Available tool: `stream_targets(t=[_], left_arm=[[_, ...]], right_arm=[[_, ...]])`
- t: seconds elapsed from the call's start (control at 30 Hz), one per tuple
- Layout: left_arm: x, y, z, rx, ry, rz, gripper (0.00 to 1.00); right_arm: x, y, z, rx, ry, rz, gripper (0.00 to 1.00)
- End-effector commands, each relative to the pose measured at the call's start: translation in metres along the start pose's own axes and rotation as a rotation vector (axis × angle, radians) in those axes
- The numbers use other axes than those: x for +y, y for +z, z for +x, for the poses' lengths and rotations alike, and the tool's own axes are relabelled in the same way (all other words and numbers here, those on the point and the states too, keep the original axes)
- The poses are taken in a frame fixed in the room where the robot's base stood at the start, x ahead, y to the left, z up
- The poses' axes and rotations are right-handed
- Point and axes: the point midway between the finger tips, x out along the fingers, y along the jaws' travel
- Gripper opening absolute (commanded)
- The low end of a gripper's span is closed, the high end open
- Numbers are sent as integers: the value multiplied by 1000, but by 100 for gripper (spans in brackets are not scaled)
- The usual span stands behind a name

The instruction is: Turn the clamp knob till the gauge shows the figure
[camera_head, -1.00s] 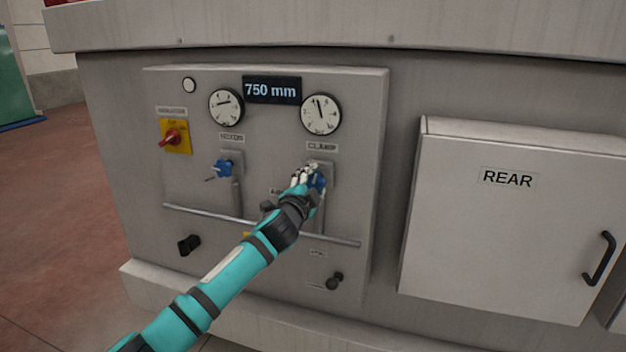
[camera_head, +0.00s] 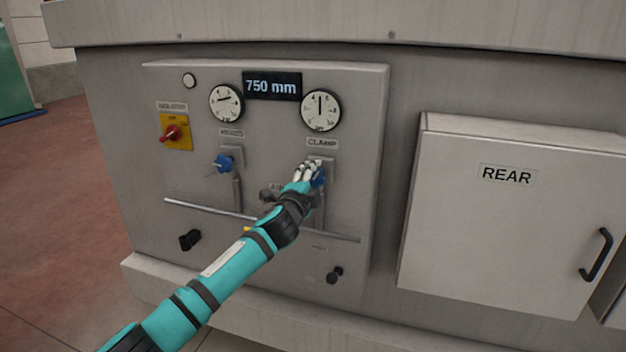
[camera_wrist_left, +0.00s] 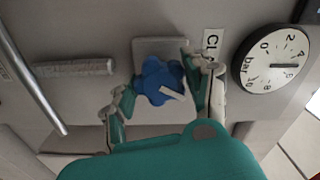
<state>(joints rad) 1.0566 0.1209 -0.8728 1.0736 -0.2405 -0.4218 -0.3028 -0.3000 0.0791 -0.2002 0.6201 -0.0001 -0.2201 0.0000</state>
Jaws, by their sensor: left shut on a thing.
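The clamp knob (camera_wrist_left: 160,82) is a blue lobed knob with a white pointer mark, on a grey plate under the "CLAMP" label (camera_head: 321,143). My left gripper (camera_head: 306,174) is shut on it, with fingers on both sides of the knob in the left wrist view (camera_wrist_left: 160,95). In the head view the fingers hide part of the knob. The clamp gauge (camera_head: 321,109) is a round white dial above the label, its needle pointing about straight up. It also shows, turned sideways and marked "bar", in the left wrist view (camera_wrist_left: 272,64). My right gripper is not in view.
A second blue knob (camera_head: 222,164) and gauge (camera_head: 226,102) sit to the left. A display (camera_head: 272,86) reads "750 mm". A red-and-yellow switch (camera_head: 174,132) is at far left. A metal rail (camera_head: 190,208) crosses below the knobs. A "REAR" door (camera_head: 500,240) is at right.

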Motion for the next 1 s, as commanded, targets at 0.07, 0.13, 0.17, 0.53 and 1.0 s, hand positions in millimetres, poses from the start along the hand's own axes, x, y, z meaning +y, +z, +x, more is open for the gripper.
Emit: stream_targets(t=[0.07,0.13,0.17,0.53,1.0], left_arm=[[1,0,0,1,2,-1,56],[1,0,0,1,2,-1,65],[1,0,0,1,1,-1,69],[0,0,-2,0,0,-2,75],[2,0,-71,1,2,-1,75]], right_arm=[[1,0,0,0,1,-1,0],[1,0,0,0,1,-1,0],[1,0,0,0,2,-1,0],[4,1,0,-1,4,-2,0],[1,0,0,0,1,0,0]])
